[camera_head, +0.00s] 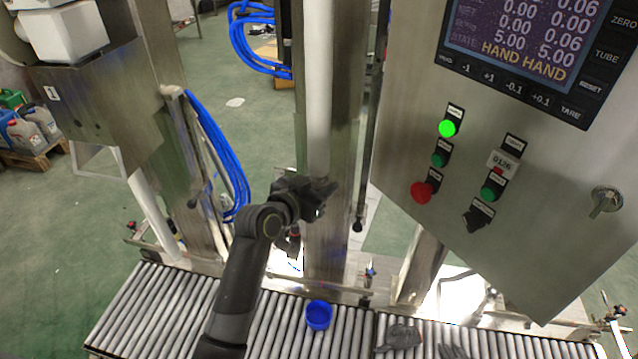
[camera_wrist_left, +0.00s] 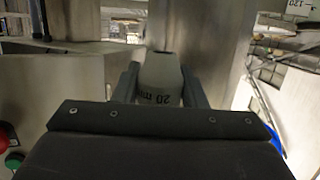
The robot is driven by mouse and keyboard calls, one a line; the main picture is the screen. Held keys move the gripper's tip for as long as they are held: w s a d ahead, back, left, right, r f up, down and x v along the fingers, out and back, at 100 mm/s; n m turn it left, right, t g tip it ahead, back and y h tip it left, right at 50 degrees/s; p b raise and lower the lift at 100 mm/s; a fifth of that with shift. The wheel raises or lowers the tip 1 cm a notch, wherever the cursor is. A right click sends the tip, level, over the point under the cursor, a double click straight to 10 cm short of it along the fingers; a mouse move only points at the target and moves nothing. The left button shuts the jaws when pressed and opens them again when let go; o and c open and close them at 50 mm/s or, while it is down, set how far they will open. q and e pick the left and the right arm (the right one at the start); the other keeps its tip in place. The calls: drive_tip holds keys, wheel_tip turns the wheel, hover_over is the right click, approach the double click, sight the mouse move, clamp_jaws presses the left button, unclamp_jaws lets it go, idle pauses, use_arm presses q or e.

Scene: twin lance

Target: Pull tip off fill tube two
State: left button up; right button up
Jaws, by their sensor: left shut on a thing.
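My left gripper (camera_head: 319,192) is at the lower end of a white upright fill tube (camera_head: 317,90) in the middle of the head view. In the left wrist view its two fingers stand on either side of a pale tapered tip (camera_wrist_left: 161,72) marked "20 mm", and they are shut on it. In the head view the gripper hides the tip. Another white tube (camera_head: 150,215) stands further left. I cannot read a number on either tube.
A steel control panel (camera_head: 540,240) with buttons and a screen fills the right. Blue hoses (camera_head: 225,160) hang by the left column.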

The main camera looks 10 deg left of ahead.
use_arm(q)
drive_tip(key=shift+f+b, duration=0.65)
drive_tip(key=shift+f, duration=0.45)
